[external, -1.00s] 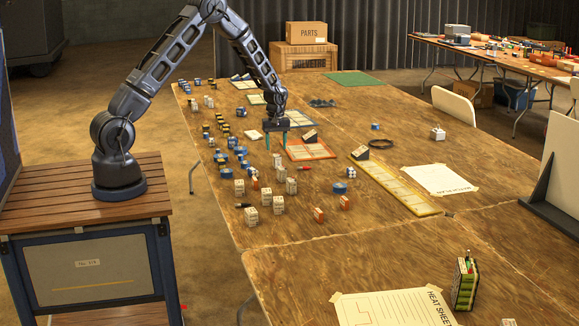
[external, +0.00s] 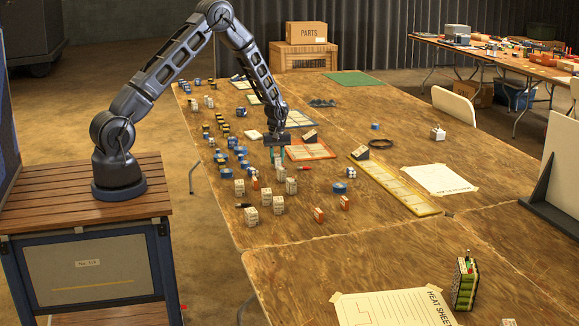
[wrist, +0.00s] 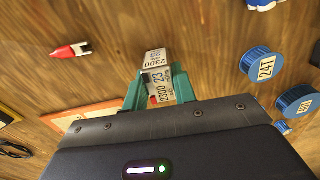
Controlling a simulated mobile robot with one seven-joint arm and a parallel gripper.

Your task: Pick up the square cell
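My gripper (external: 277,158) points down over the cluster of parts, with its two teal fingers either side of a white square cell (wrist: 159,88). The fingers also show in the wrist view (wrist: 160,82). This cell has printed numbers and sits close between the fingers; I cannot tell whether both touch it. Another white printed face (wrist: 155,59) shows just beyond the fingertips; I cannot tell if it is a separate cell.
Blue round cells (wrist: 264,64) lie to the right in the wrist view. A red-tipped part (wrist: 70,50) lies to the left. An orange-edged tray (external: 311,150) is close beside the gripper.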

